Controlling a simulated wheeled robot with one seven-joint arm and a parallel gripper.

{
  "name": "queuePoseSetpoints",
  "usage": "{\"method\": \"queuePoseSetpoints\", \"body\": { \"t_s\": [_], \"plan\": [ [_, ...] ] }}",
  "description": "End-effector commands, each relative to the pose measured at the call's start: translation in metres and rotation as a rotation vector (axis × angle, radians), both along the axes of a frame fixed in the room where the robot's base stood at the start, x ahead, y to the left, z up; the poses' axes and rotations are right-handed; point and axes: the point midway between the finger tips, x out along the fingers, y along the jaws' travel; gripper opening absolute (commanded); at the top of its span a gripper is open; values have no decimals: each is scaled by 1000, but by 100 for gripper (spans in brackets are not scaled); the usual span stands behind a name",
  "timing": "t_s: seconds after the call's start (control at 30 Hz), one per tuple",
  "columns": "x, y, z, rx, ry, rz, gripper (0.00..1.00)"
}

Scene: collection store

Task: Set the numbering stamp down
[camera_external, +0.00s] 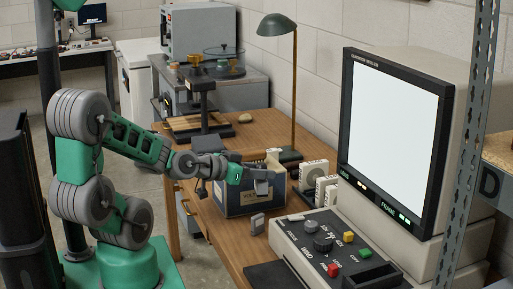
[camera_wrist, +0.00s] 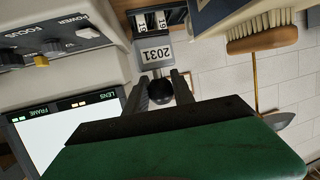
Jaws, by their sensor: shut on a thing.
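In the external view the stamp (camera_external: 262,187) hangs from my gripper (camera_external: 256,171) in front of the dark blue box on the wooden table. It appears to be above the tabletop; its lower end is hard to tell against the box.
The blue box (camera_external: 240,200) stands close behind the stamp. A small grey object (camera_external: 257,223) lies in front of it. The large reader (camera_external: 395,140) and its control panel (camera_external: 325,245) fill the right. A green lamp (camera_external: 278,28) stands behind. A brush (camera_wrist: 262,42) shows in the wrist view.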

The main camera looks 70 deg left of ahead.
Motion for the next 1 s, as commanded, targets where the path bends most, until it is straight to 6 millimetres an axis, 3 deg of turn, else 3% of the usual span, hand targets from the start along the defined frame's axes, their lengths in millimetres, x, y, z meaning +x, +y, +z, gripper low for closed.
{"method": "queuePoseSetpoints", "body": {
  "t_s": [0.3,0.47,0.73,1.0],
  "plan": [
    [1,0,55,7,-7,-1,0],
    [-7,32,49,2,-3,66,0],
    [-36,109,47,3,-3,231,0],
    [-99,204,47,4,-3,455,0]
  ]
}}
